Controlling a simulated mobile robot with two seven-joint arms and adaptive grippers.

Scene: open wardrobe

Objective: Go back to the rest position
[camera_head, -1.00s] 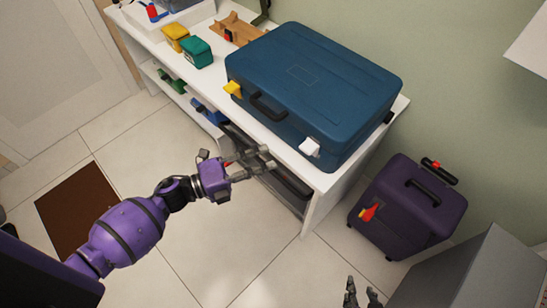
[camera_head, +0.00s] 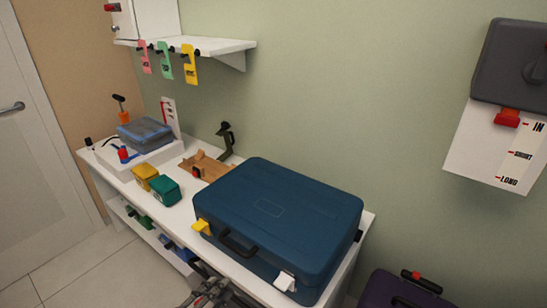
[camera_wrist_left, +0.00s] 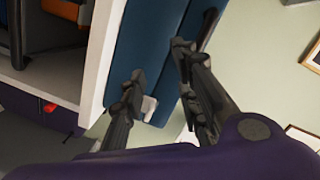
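My left gripper (camera_head: 208,290) shows at the bottom edge of the head view, in front of the white bench (camera_head: 355,240) and below the blue suitcase (camera_head: 285,215). In the left wrist view its fingers (camera_wrist_left: 160,75) are spread apart with nothing between them, and the blue suitcase (camera_wrist_left: 150,40) lies behind them. The suitcase is closed and lies flat on the bench, with a yellow latch (camera_head: 201,227) and a white latch (camera_head: 285,281). Most of my left arm is out of the head view. My right gripper is not in view.
A yellow box (camera_head: 145,176), a green box (camera_head: 165,191) and a wooden piece (camera_head: 203,168) stand left of the suitcase. Colored tags (camera_head: 190,65) hang from the wall shelf (camera_head: 215,46). A purple suitcase (camera_head: 395,290) stands at the lower right. The floor at left is clear.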

